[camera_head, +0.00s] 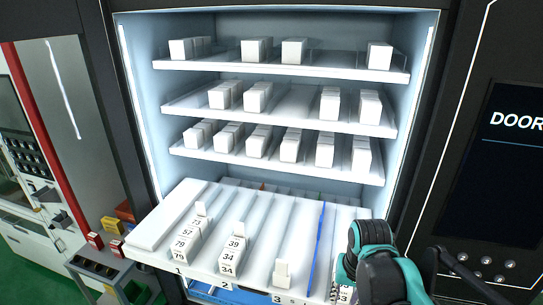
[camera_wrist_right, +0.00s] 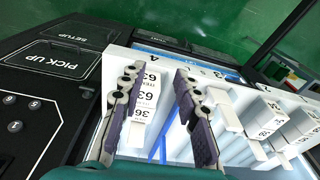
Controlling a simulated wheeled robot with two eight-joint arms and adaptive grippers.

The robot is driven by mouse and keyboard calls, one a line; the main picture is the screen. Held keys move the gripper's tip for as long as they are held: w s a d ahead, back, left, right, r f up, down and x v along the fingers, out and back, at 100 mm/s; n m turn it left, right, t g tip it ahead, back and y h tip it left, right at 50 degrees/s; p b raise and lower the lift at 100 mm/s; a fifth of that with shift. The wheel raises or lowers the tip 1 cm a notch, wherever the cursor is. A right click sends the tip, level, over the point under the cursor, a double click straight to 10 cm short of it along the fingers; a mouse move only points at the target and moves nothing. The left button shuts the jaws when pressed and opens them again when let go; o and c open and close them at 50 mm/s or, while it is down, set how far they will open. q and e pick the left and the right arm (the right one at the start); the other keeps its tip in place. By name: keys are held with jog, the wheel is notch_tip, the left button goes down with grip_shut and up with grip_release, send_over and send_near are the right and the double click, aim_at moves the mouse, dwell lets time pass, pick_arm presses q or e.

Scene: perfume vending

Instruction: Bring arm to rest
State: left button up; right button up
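My right arm reaches in from the lower right in the head view, its teal and black wrist (camera_head: 372,245) over the right end of the pulled-out white shelf (camera_head: 150,232). In the right wrist view my right gripper (camera_wrist_right: 157,78) has its two dark fingers spread apart. A row of white boxes labelled 63 (camera_wrist_right: 148,92) lies below and between the fingers, nearer the left one. Whether a finger touches them I cannot tell. In the head view the gripper fingers are mostly hidden by the wrist. My left gripper is in neither view.
Other white boxes (camera_head: 189,240) stand in lanes on the pulled-out shelf. Upper shelves (camera_head: 285,115) hold several more. A blue divider (camera_head: 318,248) stands left of my wrist. The machine's dark door panel (camera_head: 505,165) is at right. Small bins (camera_head: 98,262) stand at lower left.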

jog(key=s+f+n+t+b, duration=0.1)
jog(key=s+f+t+b, duration=0.2)
jog(key=f+b, duration=0.7)
jog(key=s+f+n+t+b, duration=0.1)
jog(key=s+f+b, duration=0.3)
jog(key=f+b, duration=0.6)
notch_tip(320, 180, down, 2)
jog(key=shift+a+f+n+t, duration=0.15)
jog(key=shift+f+n+t, duration=0.15)
jog(key=shift+t, duration=0.6)
